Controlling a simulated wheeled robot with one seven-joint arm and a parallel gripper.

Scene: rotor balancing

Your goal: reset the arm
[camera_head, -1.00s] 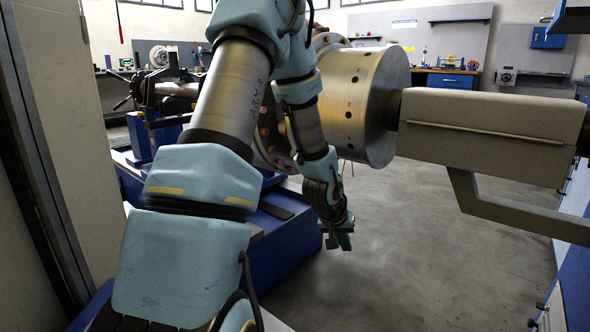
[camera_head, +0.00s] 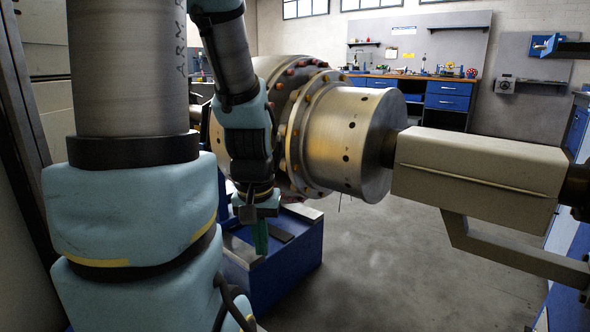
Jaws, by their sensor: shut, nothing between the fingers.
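My arm rises large on the left of the view, and its forearm hangs down in front of the rotor. My gripper (camera_head: 261,238) is at the bottom of it, with green fingers pointing down. The fingers look closed together with nothing between them. The gripper hangs in front of a blue machine base, and no contact shows. The rotor (camera_head: 350,140) is a large metal drum with a bolted flange, just right of my forearm. Part of the flange is hidden behind my arm.
A beige housing (camera_head: 480,165) on a shaft extends right from the rotor, with a bracket below it. The blue base (camera_head: 290,265) stands under the rotor. A workbench with blue drawers (camera_head: 447,97) is at the back. Grey floor (camera_head: 400,270) is clear at lower right.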

